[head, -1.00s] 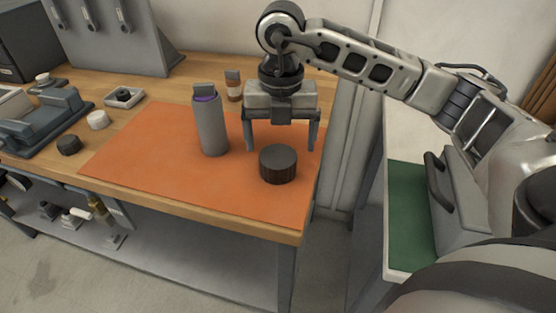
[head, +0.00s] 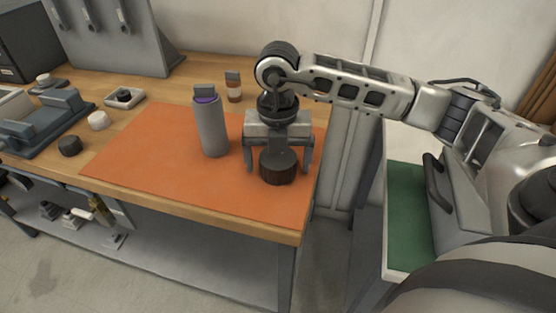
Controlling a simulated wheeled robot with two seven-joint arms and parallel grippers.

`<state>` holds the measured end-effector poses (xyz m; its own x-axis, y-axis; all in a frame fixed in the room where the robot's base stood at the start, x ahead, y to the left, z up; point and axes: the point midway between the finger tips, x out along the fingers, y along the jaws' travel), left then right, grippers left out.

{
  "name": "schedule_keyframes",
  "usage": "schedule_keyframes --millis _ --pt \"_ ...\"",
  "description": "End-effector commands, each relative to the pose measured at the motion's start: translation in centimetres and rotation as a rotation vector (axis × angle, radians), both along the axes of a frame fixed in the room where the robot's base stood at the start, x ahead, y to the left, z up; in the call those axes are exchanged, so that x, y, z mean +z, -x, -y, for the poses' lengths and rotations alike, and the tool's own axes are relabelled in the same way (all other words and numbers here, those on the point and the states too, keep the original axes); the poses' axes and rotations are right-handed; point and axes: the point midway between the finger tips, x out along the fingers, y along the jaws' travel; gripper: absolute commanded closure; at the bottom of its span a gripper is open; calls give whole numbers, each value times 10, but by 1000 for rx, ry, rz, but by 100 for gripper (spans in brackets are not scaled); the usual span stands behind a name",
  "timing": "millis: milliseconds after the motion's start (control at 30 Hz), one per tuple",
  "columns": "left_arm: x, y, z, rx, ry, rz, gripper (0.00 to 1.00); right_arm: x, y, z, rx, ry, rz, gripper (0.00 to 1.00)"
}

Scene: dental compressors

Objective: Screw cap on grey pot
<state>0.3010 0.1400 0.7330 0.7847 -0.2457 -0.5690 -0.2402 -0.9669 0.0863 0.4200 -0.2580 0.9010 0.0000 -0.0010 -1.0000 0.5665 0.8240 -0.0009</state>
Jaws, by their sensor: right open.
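A tall grey cylindrical pot (head: 213,130) stands upright on the orange mat (head: 150,160). It has a purple ring near its top and a small grey block-like piece above that. To its right, a dark, ribbed round piece (head: 277,167), which looks like a cap, sits on the mat. I cannot tell for sure that it is the cap. My right gripper (head: 277,169) is open, pointing down, with one finger on each side of this dark piece. Contact with it is not clear. My left gripper is not in view.
A white round piece (head: 98,120), a black round piece (head: 69,145) and a small tray (head: 124,98) are on the wooden table to the left. The mat's left part is clear.

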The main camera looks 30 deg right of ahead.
Motion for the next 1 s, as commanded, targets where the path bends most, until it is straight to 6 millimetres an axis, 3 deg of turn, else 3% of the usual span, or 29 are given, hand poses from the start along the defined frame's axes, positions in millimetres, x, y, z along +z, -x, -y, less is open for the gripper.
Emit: schedule_keyframes --millis 67,233,667,867,1000 --pt "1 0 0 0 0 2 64 0 0 0 0 0 0 10" --pt "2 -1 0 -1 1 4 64 1 0 0 0 0 0 58" --pt "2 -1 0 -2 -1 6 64 7 -1 0 0 -1 2 58" --pt "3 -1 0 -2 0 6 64 32 -1 0 2 -2 5 58" --pt "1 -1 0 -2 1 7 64 58 22 -4 5 0 6 58"
